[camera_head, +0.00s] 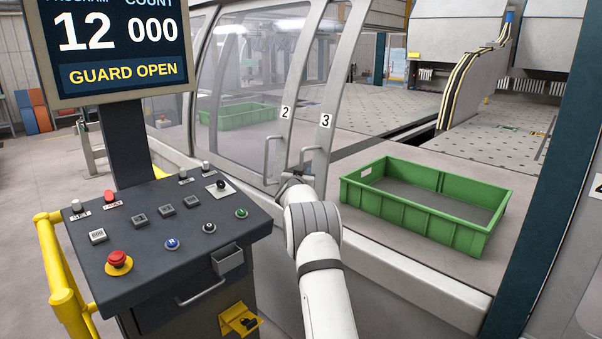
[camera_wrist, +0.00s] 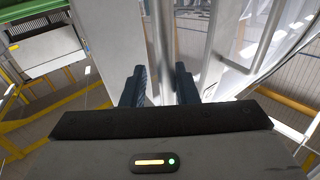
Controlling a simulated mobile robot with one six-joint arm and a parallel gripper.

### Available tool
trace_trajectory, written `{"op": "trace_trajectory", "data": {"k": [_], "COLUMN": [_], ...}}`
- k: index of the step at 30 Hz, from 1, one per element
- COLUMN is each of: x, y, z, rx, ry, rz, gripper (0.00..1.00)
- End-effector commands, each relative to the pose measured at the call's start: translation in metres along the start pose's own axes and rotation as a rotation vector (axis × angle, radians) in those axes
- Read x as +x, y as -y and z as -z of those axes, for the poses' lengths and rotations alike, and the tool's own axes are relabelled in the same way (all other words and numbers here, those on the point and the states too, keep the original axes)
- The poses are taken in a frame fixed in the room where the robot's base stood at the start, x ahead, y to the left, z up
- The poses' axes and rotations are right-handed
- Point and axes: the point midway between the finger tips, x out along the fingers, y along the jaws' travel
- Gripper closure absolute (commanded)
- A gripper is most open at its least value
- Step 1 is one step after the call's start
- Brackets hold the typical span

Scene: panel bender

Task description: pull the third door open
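The third door (camera_head: 325,122), marked 3, shows as a pale curved frame edge beside the second door (camera_head: 285,113), marked 2. The third door's upright handle (camera_head: 304,160) is on its lower part. My gripper (camera_head: 293,179) is at the lower end of that handle, partly hidden by my arm. In the wrist view, my gripper's two dark fingers (camera_wrist: 160,88) stand apart, with a metal handle bar (camera_wrist: 163,45) running between them. A gap seems to show between the bar and the fingers; contact cannot be told.
A green crate (camera_head: 363,195) sits on the bed right of the third door, where the opening is clear. A control console (camera_head: 150,260) with buttons and a yellow rail (camera_head: 58,275) stand at left. A screen (camera_head: 118,45) reads "GUARD OPEN". A dark post (camera_head: 550,150) stands at right.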

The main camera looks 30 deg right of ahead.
Motion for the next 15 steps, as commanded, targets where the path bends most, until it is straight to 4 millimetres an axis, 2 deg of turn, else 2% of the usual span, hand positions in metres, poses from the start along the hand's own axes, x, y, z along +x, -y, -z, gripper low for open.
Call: {"op": "trace_trajectory", "data": {"k": [2,11,15], "x": [-0.001,-0.004,-0.015], "y": [0.002,0.006,0.006], "z": [-0.001,-0.001,-0.002], "rx": [0.0,0.0,-0.001], "ry": [0.001,0.002,0.001], "rz": [0.003,0.007,0.007], "gripper": [0.67,0.67,0.67]}}
